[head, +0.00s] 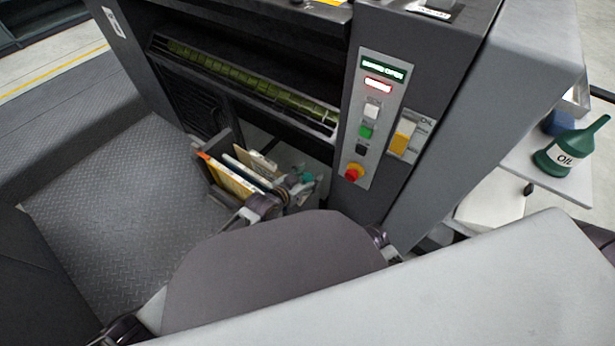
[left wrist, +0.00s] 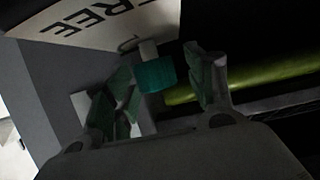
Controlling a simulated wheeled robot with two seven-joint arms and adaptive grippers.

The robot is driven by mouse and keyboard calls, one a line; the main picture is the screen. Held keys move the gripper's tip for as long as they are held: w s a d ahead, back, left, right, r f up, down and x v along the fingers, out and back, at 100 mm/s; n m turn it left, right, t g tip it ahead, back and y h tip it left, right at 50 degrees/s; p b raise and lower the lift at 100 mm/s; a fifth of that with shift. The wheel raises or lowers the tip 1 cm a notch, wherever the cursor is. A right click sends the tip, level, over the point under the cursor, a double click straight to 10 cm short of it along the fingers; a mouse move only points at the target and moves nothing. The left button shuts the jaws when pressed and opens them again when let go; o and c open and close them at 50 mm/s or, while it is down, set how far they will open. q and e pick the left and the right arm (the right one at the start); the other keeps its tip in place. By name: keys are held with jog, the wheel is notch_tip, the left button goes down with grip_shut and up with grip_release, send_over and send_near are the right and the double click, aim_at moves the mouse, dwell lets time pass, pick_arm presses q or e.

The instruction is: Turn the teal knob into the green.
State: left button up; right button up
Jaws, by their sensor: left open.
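The teal knob (left wrist: 155,74) shows in the left wrist view, on a short pale stem beside a light plate (left wrist: 100,22) with upside-down dark letters ending in "REE". My left gripper (left wrist: 165,90) is open, one finger to the left of the knob and one to its right. I cannot tell whether either finger touches it. In the head view my left gripper (head: 303,180) is low in front of the machine, beside the open bin; the knob cannot be told apart from it there. No green zone for the knob can be made out. My right gripper is not in view.
The machine's control panel (head: 372,125) has a lit display, buttons and a red knob (head: 353,172). An open bin (head: 216,182) holds flat items. A long green roller (head: 240,80) lies in the machine's opening.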

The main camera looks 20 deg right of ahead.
pick_arm(q)
jog(key=shift+s, duration=0.1)
jog(key=v, duration=1.1)
jog(key=shift+a+r, duration=0.2)
jog(key=shift+a, duration=0.15)
dwell(0.4)
jog(key=shift+s, duration=0.1)
dwell(0.4)
jog(key=w+a+r+n+y, duration=0.1)
jog(key=a+r+n+y, duration=0.15)
jog(key=a, duration=0.45)
jog(key=w+a+r+n+y, duration=0.15)
jog(key=a+y, duration=0.25)
jog(key=a, duration=0.4)
jog(key=s+a+f+n+g, duration=0.1)
jog(key=s+a+f+n, duration=0.1)
jog(key=s+f, duration=0.4)
jog(key=s+a+f+n+g+p, duration=0.1)
jog(key=s+a+f+n, duration=0.1)
jog(key=s+f, duration=0.5)
jog(key=s+a+y, duration=0.1)
jog(key=s, duration=0.3)
jog(key=shift+a+n+g, duration=0.2)
jog(key=shift+n+g, duration=0.2)
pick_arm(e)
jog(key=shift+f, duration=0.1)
